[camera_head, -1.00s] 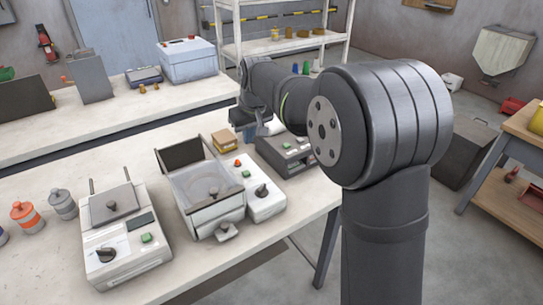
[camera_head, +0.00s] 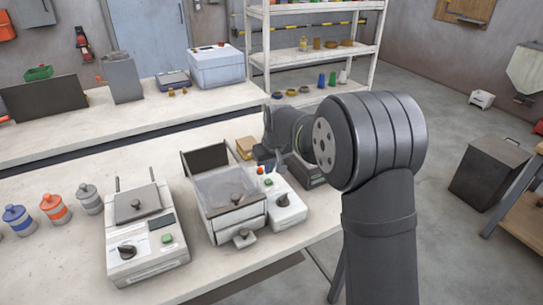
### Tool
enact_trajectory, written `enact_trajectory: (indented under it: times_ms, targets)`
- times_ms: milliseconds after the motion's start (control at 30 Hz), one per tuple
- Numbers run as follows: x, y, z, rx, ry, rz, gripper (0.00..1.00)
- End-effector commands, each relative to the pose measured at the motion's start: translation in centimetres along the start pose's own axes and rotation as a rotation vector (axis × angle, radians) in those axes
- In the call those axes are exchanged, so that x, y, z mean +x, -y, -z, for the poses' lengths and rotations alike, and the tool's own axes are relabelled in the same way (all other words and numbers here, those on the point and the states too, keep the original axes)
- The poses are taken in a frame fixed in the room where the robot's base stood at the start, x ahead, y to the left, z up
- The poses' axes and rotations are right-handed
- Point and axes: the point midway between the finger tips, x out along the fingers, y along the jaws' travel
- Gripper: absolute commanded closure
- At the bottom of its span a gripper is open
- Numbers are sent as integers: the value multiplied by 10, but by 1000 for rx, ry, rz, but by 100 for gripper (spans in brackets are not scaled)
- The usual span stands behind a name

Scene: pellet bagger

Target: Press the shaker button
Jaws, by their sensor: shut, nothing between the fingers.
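In the head view, a white control box (camera_head: 287,215) with a black knob, a red button (camera_head: 261,170) and a small green button (camera_head: 268,183) stands against the right side of a clear-lidded box unit (camera_head: 232,192). A separate white machine (camera_head: 147,256) on the left has a black knob and a green button (camera_head: 167,239). I cannot tell from labels which one is the shaker. My gripper (camera_head: 281,165) is small and partly hidden by my own arm. It is shut and empty, pointing down close to the back of the control box. I cannot tell whether it touches anything.
A dark device (camera_head: 314,181) stands behind my gripper, partly hidden by my arm. A cardboard-coloured box (camera_head: 245,147) is behind the clear-lidded unit. Several lidded jars (camera_head: 55,209) stand at the left. The front right of the white table (camera_head: 300,243) is clear.

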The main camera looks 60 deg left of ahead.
Motion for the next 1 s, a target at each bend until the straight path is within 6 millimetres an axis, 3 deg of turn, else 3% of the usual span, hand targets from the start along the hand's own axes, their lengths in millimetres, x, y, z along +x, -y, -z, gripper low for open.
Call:
enact_trajectory:
  times_ms: [200,667,833,1000]
  targets:
    - [25,0,-8,1,1,0,100]
    - [31,0,-10,1,1,0,100]
    - [48,0,-16,1,3,1,100]
    - [52,1,-18,1,6,2,100]
